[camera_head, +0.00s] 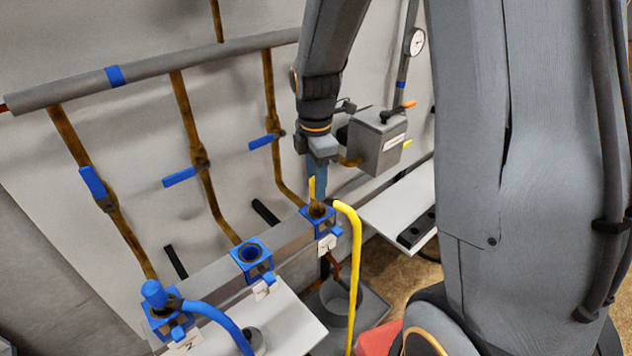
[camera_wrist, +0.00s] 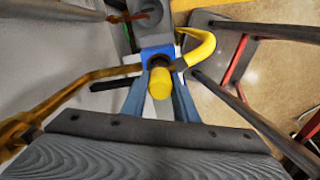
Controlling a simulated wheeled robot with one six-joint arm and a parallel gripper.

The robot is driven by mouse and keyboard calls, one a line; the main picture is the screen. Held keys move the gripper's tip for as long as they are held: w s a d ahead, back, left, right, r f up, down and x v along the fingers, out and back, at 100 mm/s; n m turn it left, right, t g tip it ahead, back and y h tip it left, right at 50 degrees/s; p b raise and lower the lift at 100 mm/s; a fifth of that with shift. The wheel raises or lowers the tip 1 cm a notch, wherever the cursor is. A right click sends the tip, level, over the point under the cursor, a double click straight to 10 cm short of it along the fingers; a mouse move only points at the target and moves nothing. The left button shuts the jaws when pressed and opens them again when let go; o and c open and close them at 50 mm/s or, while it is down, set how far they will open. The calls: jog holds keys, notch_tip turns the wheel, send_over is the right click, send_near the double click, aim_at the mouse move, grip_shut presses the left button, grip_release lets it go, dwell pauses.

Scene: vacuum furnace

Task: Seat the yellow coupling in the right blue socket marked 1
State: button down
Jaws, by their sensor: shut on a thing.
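The yellow coupling (camera_wrist: 160,83) is between the blue-grey fingers of my gripper (camera_wrist: 160,76), which is shut on it. In the head view my gripper (camera_head: 317,192) points down at the right blue socket (camera_head: 320,222), with a strip of yellow showing beside the fingers. The socket's white tag (camera_head: 327,243) seems to read 1. In the wrist view part of the blue socket (camera_wrist: 157,54) shows just beyond the coupling. The coupling's lower end is hidden, so I cannot tell whether it is inside the socket. Its yellow hose (camera_head: 355,270) arches out and hangs down on the right.
The middle blue socket (camera_head: 251,253) is empty. A blue coupling (camera_head: 154,293) with a blue hose (camera_head: 222,322) stands at the left socket. A grey box (camera_head: 377,140) with an orange-tipped lever is close to my wrist. Brown pipes with blue handles (camera_head: 180,177) line the wall.

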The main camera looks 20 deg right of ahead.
jog(key=shift+f+b, duration=0.6)
jog(key=shift+f, duration=0.85)
jog(key=shift+f, duration=0.25)
jog(key=c, duration=1.3)
grip_release()
jog(key=shift+r+b, duration=0.9)
jog(key=shift+r, duration=3)
